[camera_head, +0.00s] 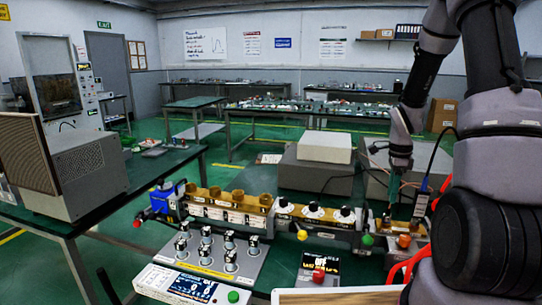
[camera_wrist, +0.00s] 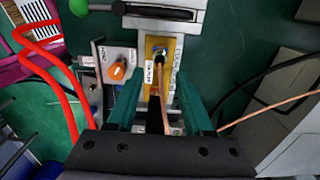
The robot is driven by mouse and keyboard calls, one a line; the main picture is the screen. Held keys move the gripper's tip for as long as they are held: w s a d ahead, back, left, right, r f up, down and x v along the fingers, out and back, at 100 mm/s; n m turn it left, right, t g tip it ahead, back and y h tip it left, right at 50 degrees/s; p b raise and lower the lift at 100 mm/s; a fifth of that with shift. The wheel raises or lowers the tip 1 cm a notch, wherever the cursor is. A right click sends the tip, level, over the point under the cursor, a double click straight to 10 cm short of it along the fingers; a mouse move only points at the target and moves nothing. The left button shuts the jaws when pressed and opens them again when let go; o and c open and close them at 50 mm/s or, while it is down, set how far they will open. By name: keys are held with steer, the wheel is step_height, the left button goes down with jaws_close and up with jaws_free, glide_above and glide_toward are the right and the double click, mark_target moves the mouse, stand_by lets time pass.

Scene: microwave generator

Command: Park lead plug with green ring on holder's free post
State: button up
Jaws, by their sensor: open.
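My gripper (camera_head: 400,164) points down above the right end of the bench apparatus. In the wrist view its two teal fingers (camera_wrist: 159,112) are apart, with a dark plug body and a copper-coloured lead (camera_wrist: 164,92) showing between them. I cannot tell whether the fingers touch these. Beyond the fingertips, a black plug top (camera_wrist: 159,59) stands at a blue-edged socket on a brass-coloured plate (camera_wrist: 151,77). I cannot make out a green ring on any plug. I cannot tell which part is the holder or its free post.
An orange knob (camera_wrist: 117,70) sits left of the brass plate, and red cables (camera_wrist: 48,62) loop beside it. A grey board (camera_head: 203,264) with several upright pieces stands in front, left of centre. Grey boxes (camera_head: 314,172) stand behind the apparatus.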

mark_target(389, 208)
steer(key=shift+f, duration=3.2)
jaws_close()
steer(key=shift+r, duration=0.1)
steer(key=shift+r, duration=2.9)
